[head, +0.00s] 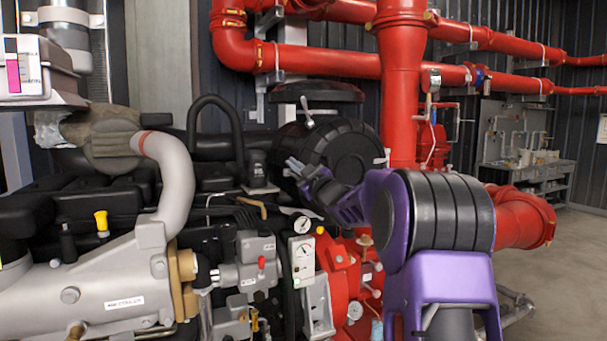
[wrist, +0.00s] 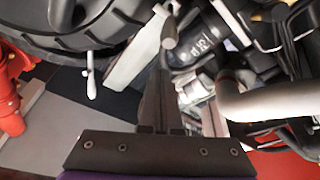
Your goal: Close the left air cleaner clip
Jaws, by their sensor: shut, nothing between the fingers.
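The air cleaner (head: 345,150) is a black round canister in the middle of the head view. Its ridged black edge (wrist: 60,42) fills the upper left of the wrist view. A pale clip lever (head: 307,112) sticks out at its upper left, and another pale clip (head: 383,158) shows at its right edge. My gripper (head: 294,166) is at the canister's left side, shut and empty. In the wrist view my dark fingers (wrist: 164,98) point up beside the canister. A pale lever (wrist: 91,75) hangs from the ridged edge, left of the fingers. The left clip cannot be made out clearly near my gripper.
A black hose (head: 215,105) and engine parts stand left of my gripper. Red pipes (head: 402,90) rise behind and right of the canister. A gauge panel (head: 302,260) is below. Open floor (head: 570,265) lies at far right.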

